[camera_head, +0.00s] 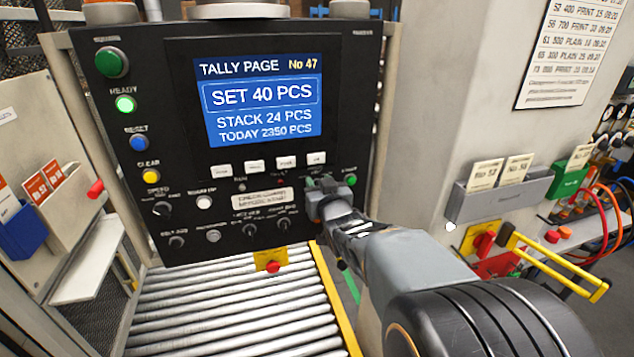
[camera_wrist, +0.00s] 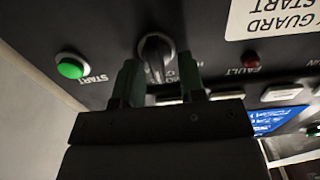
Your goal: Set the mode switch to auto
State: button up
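The black panel (camera_head: 210,150) with the blue tally screen faces me. In the wrist view a black rotary knob (camera_wrist: 155,47) with a pale pointer line sits just past my fingertips; its label is partly hidden, so I cannot read its setting. It is the likely mode switch. My gripper (camera_wrist: 159,66) is open, its two dark green fingers apart to either side of the knob's near end. I cannot tell whether they touch it. In the head view my gripper (camera_head: 322,184) is at the panel's lower right and covers the knob.
A green START button (camera_wrist: 70,67) is beside the knob; it also shows in the head view (camera_head: 350,180). A red FAULT lamp (camera_wrist: 250,60) is on the other side. White keys (camera_head: 285,162) sit above, more knobs (camera_head: 249,230) lower left. Rollers (camera_head: 235,305) lie below.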

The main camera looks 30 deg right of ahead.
jog(key=c, duration=0.6)
jog(key=shift+f, duration=0.1)
jog(key=shift+s+d+f+m+b, duration=0.15)
jog(key=shift+m+b, duration=0.25)
jog(key=shift+m, duration=1.05)
jog(key=shift+w+d+m+b, duration=0.15)
jog(key=shift+m+b, duration=0.3)
jog(key=shift+m, duration=1.05)
jog(key=shift+s+d+f+m+b, duration=0.15)
jog(key=shift+m+b, duration=0.25)
jog(key=shift+m, duration=1.05)
jog(key=shift+r, duration=0.1)
jog(key=o, duration=0.6)
